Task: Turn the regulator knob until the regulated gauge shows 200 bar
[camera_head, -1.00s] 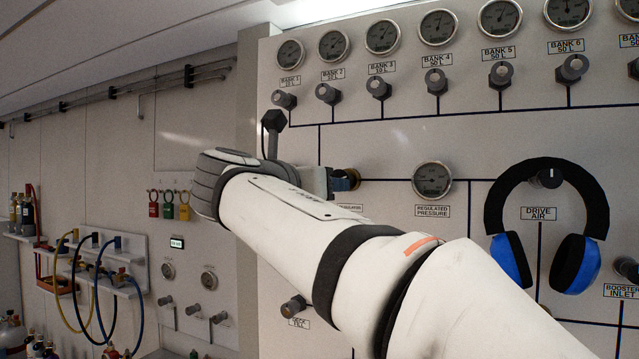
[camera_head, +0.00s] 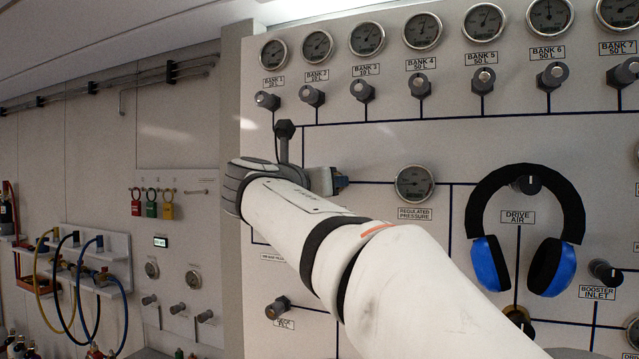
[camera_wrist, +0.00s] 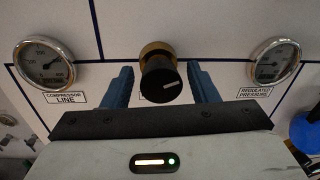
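The regulator knob (camera_wrist: 158,82) is black with a pale pointer line and a brass collar, seen in the wrist view. My gripper (camera_wrist: 160,74) is open, with one blue finger on each side of the knob and a gap on both sides. In the head view my gripper (camera_head: 340,181) is at the panel and hides the knob. The regulated gauge (camera_head: 415,184) is round and steel-rimmed, right of my gripper; it also shows at the right of the wrist view (camera_wrist: 274,62). Its reading is too small to tell.
A compressor line gauge (camera_wrist: 45,62) is at the left of the wrist view. Bank gauges (camera_head: 367,38) and knobs (camera_head: 363,91) line the panel above. Blue-black headphones (camera_head: 490,262) hang at the right. A dark fitting (camera_head: 285,130) shows just above my wrist.

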